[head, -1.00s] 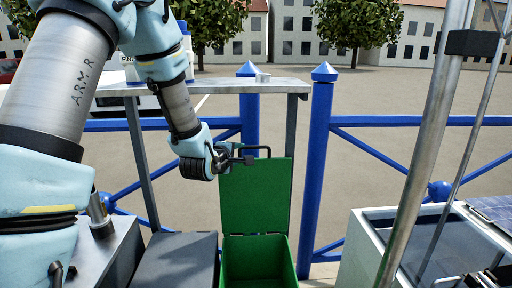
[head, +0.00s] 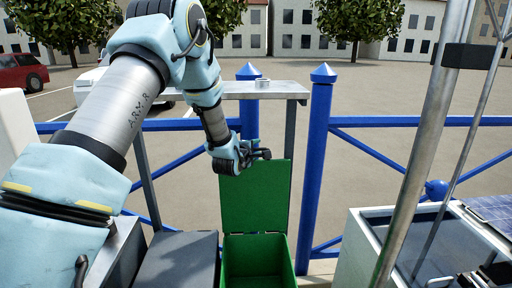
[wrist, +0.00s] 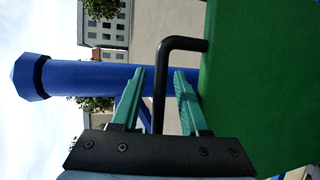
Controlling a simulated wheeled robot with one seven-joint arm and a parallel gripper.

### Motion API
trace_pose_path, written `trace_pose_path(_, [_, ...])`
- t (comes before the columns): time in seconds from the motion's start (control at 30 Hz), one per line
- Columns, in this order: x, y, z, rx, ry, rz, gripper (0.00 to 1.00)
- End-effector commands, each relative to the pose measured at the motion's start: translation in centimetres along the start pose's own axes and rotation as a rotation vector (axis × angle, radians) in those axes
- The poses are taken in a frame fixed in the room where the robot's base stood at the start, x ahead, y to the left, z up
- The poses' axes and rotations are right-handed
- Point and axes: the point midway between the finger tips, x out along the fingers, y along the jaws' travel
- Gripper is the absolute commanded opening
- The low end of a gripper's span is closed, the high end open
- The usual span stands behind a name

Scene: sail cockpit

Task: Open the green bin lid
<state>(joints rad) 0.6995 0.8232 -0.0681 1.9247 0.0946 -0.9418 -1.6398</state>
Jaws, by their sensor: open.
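The green bin (head: 258,262) stands low in the middle of the head view, with its inside showing. Its green lid (head: 256,197) stands upright at the back of the bin; it also fills the right side of the wrist view (wrist: 262,80). My gripper (head: 262,154) is at the lid's top edge. In the wrist view my gripper (wrist: 160,95) has its two green fingers apart, with the black bent handle (wrist: 161,85) of the lid passing between them. Whether a finger touches the handle I cannot tell.
A blue post (head: 317,150) and blue rails stand just behind and right of the bin. A metal-topped table (head: 265,89) is behind my gripper. A dark box (head: 178,262) is left of the bin, and a white-rimmed box (head: 420,245) and steel pole (head: 425,140) are right.

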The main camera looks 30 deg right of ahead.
Motion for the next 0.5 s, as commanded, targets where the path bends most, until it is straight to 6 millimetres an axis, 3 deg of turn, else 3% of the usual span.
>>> trace_pose_path(0.23, [0.06,-0.01,-0.01,0.0,0.0,0.0,0.45])
trace_pose_path(0.5, [0.04,-0.01,-0.01,0.0,0.0,0.0,0.14])
